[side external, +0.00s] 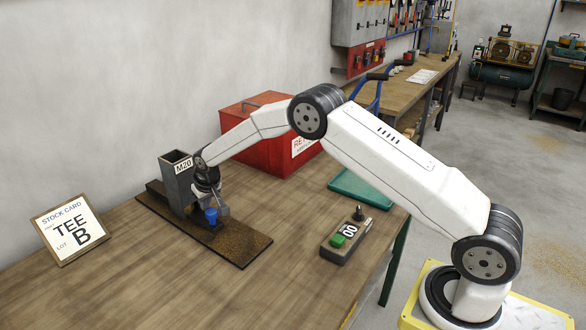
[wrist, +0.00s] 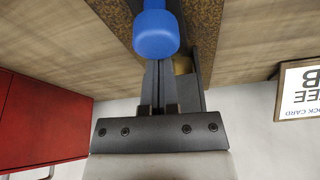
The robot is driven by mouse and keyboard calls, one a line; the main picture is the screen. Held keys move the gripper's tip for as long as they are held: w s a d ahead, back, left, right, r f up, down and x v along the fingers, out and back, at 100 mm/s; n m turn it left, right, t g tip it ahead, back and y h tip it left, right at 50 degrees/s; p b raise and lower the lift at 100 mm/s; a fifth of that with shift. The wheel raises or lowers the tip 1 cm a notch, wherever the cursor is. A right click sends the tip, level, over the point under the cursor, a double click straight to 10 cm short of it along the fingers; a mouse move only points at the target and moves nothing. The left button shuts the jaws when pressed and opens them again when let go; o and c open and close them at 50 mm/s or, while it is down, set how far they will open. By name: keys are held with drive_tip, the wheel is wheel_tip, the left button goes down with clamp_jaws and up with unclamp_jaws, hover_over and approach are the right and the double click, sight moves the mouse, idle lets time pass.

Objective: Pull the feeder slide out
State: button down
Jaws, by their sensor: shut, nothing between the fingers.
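The feeder is an upright grey box (side external: 178,185) marked M20 on a dark, rusty base plate (side external: 243,245). A blue knob (side external: 211,216) shows low in front of the box; the slide itself is hard to make out. In the wrist view the blue knob (wrist: 155,35) is at the top centre and covers the far end of my fingers. My gripper (wrist: 157,72) is shut and empty, its fingers lined up with the knob. Whether they touch it, I cannot tell. In the side view my gripper (side external: 208,192) is right at the feeder, just above the knob.
A red box (side external: 262,150) stands behind the feeder. A stock card (side external: 68,228) reading TEE B stands at left. A green tray (side external: 350,188) and a block with a green button (side external: 338,241) lie at right. The table front is clear.

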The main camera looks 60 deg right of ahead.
drive_tip(key=shift+s, duration=0.1)
drive_tip(key=shift+s, duration=7.3)
drive_tip(key=v, duration=1)
drive_tip(key=shift+w, duration=0.15)
drive_tip(key=s+n+g, duration=0.1)
drive_tip(key=s, duration=1.7)
drive_tip(key=shift+f+n+y, duration=0.2)
drive_tip(key=shift+n+y, duration=0.1)
drive_tip(key=shift+n, duration=0.1)
